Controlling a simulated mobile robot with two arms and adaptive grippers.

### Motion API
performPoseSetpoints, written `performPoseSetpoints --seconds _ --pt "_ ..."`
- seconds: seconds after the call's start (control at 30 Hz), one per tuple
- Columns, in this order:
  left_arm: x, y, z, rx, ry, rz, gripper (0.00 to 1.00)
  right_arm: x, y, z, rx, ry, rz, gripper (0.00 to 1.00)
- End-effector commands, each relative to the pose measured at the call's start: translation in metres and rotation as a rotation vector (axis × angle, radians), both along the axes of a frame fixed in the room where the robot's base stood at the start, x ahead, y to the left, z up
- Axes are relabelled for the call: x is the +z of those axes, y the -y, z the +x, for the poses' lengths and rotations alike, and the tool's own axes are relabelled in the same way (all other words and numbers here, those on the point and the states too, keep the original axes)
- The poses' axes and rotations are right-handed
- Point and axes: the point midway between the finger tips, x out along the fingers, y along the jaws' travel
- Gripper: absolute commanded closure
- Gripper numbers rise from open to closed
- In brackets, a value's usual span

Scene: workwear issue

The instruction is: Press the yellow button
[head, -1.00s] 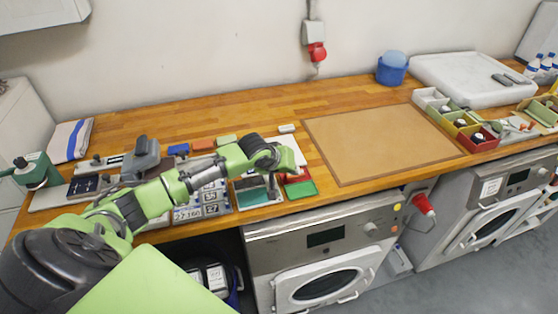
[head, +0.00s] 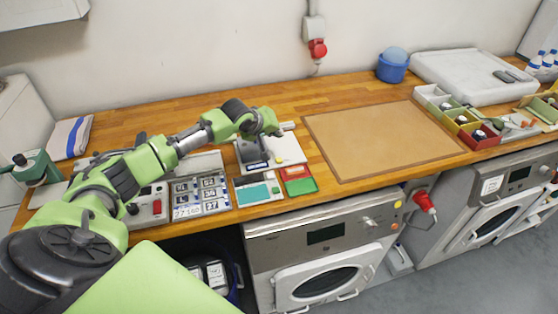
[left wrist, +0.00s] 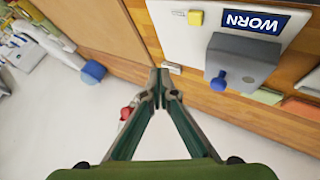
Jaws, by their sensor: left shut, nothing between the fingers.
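The yellow button (left wrist: 195,17) is a small square block on a white panel (left wrist: 176,36) with a blue WORN label (left wrist: 250,20), near the top of the left wrist view. In the head view the yellow button (head: 279,160) is tiny, right of the label. A grey box (left wrist: 242,60) with a blue knob (left wrist: 218,82) sits on the same panel. My left gripper (left wrist: 160,88) is shut and empty, apart from the button. In the head view my left gripper (head: 270,128) is over the panel's back edge and its fingertips are hard to make out. My right gripper is not in view.
Left of the panel lie a number board (head: 201,190) and a teal-screened device (head: 258,190). A red and green block pair (head: 299,181) is at its right front. A brown mat (head: 380,140) lies to the right. Washing machines (head: 325,250) stand below the counter.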

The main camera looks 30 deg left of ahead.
Motion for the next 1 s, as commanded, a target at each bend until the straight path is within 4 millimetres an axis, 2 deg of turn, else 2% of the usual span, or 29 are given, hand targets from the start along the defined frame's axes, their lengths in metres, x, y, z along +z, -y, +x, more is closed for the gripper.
performPoseSetpoints --seconds 0.53,0.73,1.0 --pt "-0.066 0.000 0.000 0.000 0.001 0.002 1.00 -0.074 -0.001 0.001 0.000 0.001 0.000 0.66" --pt "-0.082 0.000 0.000 -0.001 -0.001 -0.001 1.00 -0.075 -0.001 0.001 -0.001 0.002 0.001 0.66" --pt "-0.084 0.000 0.000 -0.001 0.001 0.000 1.00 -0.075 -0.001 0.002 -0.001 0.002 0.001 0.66"
